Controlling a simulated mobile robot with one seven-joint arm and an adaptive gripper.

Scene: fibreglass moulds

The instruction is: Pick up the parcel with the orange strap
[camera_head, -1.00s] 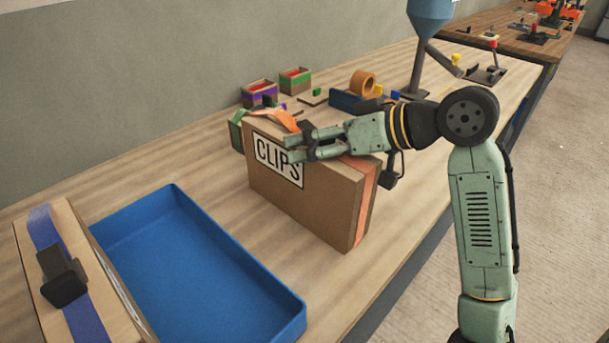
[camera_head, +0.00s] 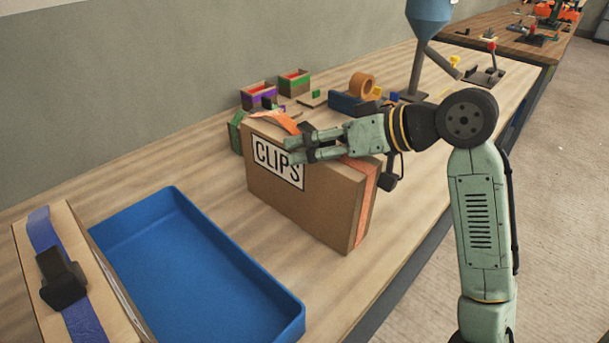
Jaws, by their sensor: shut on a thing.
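The parcel with the orange strap (camera_head: 305,209) is a brown box with a white label reading "CLIPS". It stands upright on its narrow side on the wooden bench. The orange strap (camera_head: 364,195) runs down its right end and over its top. My gripper (camera_head: 300,143) comes in from the right at the parcel's top. It is shut on the parcel near the strap and a dark piece there. The fingers hide part of the top, so the exact grip is unclear. I see no clear gap under the parcel.
An empty blue tray (camera_head: 296,318) lies to the left of the parcel. A box with a blue strap (camera_head: 41,228) and black buckle is at the far left. Behind the parcel are small bins (camera_head: 258,95), an orange tape roll (camera_head: 362,84) and a blue funnel stand (camera_head: 430,14).

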